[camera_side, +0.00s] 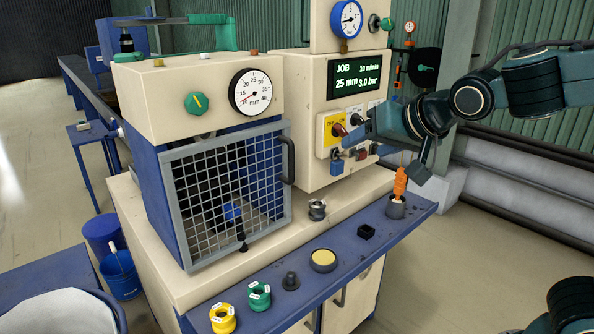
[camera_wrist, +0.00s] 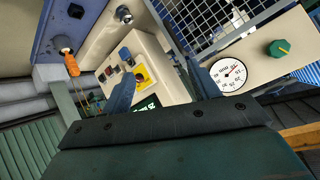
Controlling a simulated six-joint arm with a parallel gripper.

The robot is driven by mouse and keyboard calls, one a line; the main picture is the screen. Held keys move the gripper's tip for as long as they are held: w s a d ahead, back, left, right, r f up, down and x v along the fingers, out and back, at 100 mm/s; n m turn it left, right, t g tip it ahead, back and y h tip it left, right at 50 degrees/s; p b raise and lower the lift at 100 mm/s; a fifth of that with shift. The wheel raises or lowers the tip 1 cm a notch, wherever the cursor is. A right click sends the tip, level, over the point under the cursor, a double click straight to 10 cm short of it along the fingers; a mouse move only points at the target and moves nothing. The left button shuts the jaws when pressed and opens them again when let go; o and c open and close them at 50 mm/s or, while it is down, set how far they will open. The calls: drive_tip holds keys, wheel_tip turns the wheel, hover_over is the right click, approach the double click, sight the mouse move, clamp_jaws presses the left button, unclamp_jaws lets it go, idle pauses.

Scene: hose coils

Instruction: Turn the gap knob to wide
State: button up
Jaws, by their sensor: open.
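The green knob (camera_side: 197,103) with a yellow pointer mark sits on the cream head of the machine, left of a round white mm dial (camera_side: 258,92). Its pointer faces roughly up, and the dial's red needle points to the lower left. In the wrist view the green knob (camera_wrist: 279,48) is at the right, beyond the mm dial (camera_wrist: 228,74). My gripper (camera_side: 352,132) is in front of the control panel, well to the right of the knob. Its two blue fingers are apart and empty in the wrist view (camera_wrist: 162,75). I cannot read wide or narrow labels.
A screen (camera_side: 358,76) reads JOB, 25 mm and 3.0 bar. A yellow switch plate (camera_side: 327,140) is close to my gripper. A mesh guard (camera_side: 228,190) with a handle stands below the knob.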

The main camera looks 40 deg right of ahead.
drive_tip(key=w+a+r+m+t, duration=0.2)
drive_tip(key=w+a+r+t, duration=0.15)
drive_tip(key=w+a, duration=0.4)
drive_tip(key=m+t+y, duration=0.1)
drive_tip(key=t, duration=0.3)
approach(201, 104)
drive_tip(key=s, duration=0.4)
drive_tip(key=shift+s, duration=0.15)
drive_tip(key=shift+w+d, duration=0.1)
drive_tip(key=shift+w, duration=6.8)
drive_tip(key=c, duration=1)
